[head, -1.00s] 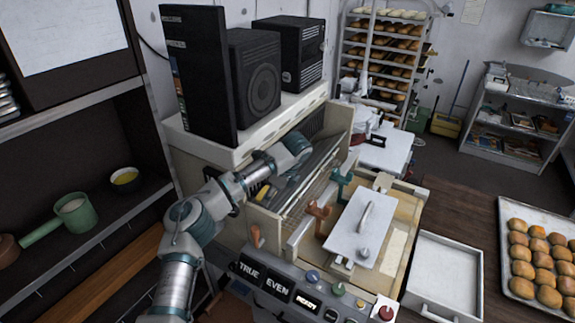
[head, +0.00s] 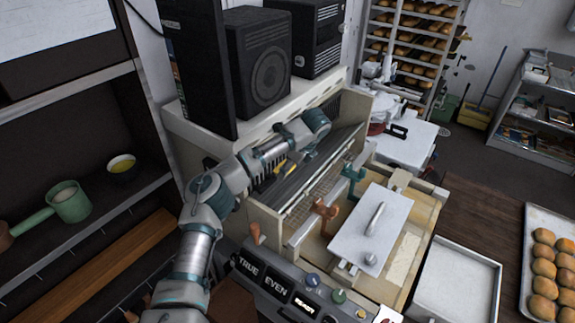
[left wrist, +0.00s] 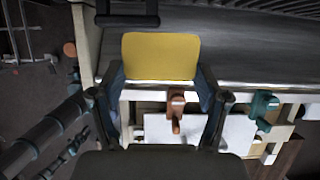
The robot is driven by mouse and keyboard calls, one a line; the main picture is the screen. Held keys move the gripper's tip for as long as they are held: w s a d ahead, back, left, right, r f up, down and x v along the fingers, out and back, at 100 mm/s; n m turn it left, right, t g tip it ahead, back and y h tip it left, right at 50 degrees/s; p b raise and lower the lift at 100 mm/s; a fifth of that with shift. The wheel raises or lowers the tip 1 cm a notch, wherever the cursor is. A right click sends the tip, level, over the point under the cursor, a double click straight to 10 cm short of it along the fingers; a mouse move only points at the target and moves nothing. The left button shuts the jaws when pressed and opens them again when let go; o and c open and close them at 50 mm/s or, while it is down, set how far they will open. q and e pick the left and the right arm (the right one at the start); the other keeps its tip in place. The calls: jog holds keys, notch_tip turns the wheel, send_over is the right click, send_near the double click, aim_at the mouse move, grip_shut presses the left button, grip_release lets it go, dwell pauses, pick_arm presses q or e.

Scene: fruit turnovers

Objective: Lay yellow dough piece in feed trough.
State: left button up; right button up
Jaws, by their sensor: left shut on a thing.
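The yellow dough piece (left wrist: 160,56) is a flat, rounded square between the fingertips of my left gripper (left wrist: 160,88) in the left wrist view. In the head view only small yellow bits of it (head: 280,168) show beside my wrist. My left gripper is shut on it, over the long dark grey feed trough (head: 325,151) of the cream machine. The trough's grey surface also shows behind the dough in the left wrist view (left wrist: 245,58). I cannot tell whether the dough touches the trough. My right gripper is not in view.
An orange lever (head: 325,215) and a teal lever (head: 353,180) stand in front of the trough. Black speaker-like boxes (head: 258,62) stand on the machine top. An empty white tray (head: 455,285) is at the right.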

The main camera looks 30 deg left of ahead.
aim_at(295, 173)
pick_arm(q)
jog(key=f, duration=0.4)
jog(key=shift+w+d, duration=0.25)
jog(key=shift+d, duration=0.15)
jog(key=shift+s+a+f, duration=0.1)
jog(key=shift+s+f, duration=0.05)
jog(key=shift+f, duration=0.5)
jog(key=shift+s+a+f, duration=0.1)
jog(key=shift+f, duration=0.5)
jog(key=shift+a+f, duration=0.25)
jog(key=shift+f, duration=0.3)
jog(key=shift+w+a+f, duration=0.1)
jog(key=o, duration=1.2)
jog(key=shift+d, duration=0.4)
jog(key=v, duration=1.2)
jog(key=shift+d, duration=0.15)
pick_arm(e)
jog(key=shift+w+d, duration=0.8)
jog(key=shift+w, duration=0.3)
pick_arm(q)
jog(key=shift+a, duration=0.25)
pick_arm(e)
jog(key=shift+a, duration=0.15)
